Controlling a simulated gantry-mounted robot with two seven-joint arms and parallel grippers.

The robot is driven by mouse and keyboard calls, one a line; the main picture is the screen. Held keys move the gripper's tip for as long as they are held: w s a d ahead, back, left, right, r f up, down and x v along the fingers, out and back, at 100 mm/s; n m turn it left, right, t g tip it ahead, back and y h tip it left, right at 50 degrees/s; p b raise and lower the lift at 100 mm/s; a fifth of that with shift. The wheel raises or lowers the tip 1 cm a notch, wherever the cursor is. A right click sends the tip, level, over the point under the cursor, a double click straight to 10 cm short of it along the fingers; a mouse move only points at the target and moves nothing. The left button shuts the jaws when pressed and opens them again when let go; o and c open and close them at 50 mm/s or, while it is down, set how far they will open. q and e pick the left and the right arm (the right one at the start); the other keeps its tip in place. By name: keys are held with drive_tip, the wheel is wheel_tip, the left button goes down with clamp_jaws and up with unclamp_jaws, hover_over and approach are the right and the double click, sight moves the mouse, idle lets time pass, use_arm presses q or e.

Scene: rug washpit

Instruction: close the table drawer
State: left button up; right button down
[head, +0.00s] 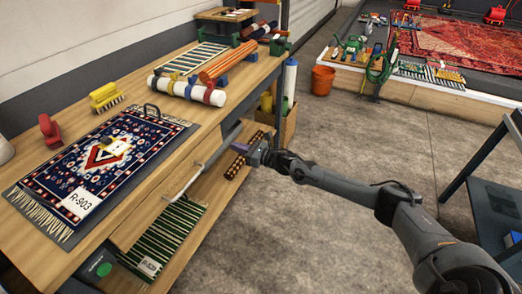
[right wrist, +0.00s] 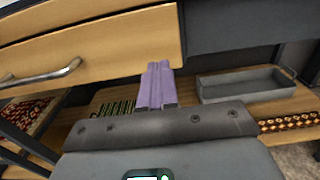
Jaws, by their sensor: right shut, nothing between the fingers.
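The table drawer has a pale wood front (right wrist: 100,48) and a silver bar handle (right wrist: 45,76). In the head view the drawer front (head: 147,205) runs along the table's long side below the top, with its handle (head: 198,168) facing the aisle. The front seems to stand out from the table; how far is unclear. My right gripper (head: 243,148) is at the far end of the drawer front. In the right wrist view its purple fingers (right wrist: 157,72) are shut and empty, overlapping the front's lower right edge. Contact cannot be told. My left gripper is out of view.
A patterned rug (head: 100,165), brushes and rolled rugs (head: 190,88) lie on the tabletop. The lower shelf holds a striped rug (head: 165,235) and a grey tray (right wrist: 245,84). An orange bucket (head: 322,80) stands beyond.

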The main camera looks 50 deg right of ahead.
drive_tip(key=p+v, duration=0.3)
drive_tip(key=v, duration=0.4)
drive_tip(key=s+a+f+m+p, duration=0.2)
drive_tip(key=s+a+f+p, duration=0.1)
drive_tip(key=s+a+f, duration=0.2)
drive_tip(key=s+a+r+m+g+h+p, duration=0.1)
drive_tip(key=s+a+m+p, duration=0.35)
drive_tip(key=a, duration=0.55)
drive_tip(key=s+a+m+g+h+p, duration=0.1)
drive_tip(key=s+a+m+p, duration=0.2)
drive_tip(key=s+a+m, duration=0.5)
drive_tip(key=s+a+r+m+g+h+p, duration=0.1)
drive_tip(key=s+a+r+m+g+p, duration=0.15)
drive_tip(key=s+r+m+g, duration=0.6)
drive_tip(key=s+a+r+m+g+h+p, duration=0.1)
drive_tip(key=s+a+r+m+g, duration=0.15)
drive_tip(key=s+m, duration=0.7)
drive_tip(key=w+r+m+p, duration=0.3)
drive_tip(key=r+m+p, duration=0.1)
drive_tip(key=r+p, duration=3.3)
drive_tip(key=shift+a+g+p, duration=0.4)
drive_tip(key=shift+p, duration=0.1)
